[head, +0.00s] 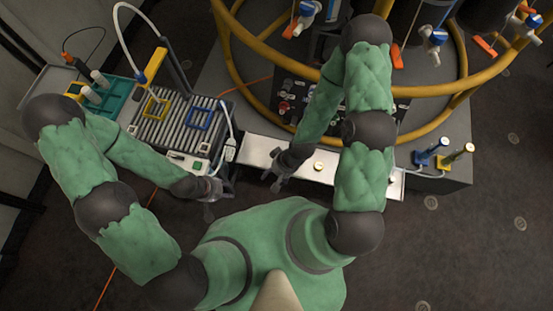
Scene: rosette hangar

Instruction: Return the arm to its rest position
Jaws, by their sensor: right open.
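My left gripper (218,196) hangs just past the lower right corner of the ribbed grey rack, in front of the left end of the white shelf. It is small and dark here, and I cannot tell whether its fingers are apart. My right gripper (270,178) is open over the left part of the white shelf (254,150). I see nothing between its fingers. My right arm reaches over the machine's front and bends back down to the shelf. My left arm passes over the front left of the bench.
A ribbed rack (176,128) carries a yellow frame (155,107) and a blue frame (201,118). A teal tray (112,100) stands left of it. A round brass piece (319,166) lies on the shelf. Yellow pipe rings (236,75) surround the machine. Blue and yellow fittings (421,158) stand at right.

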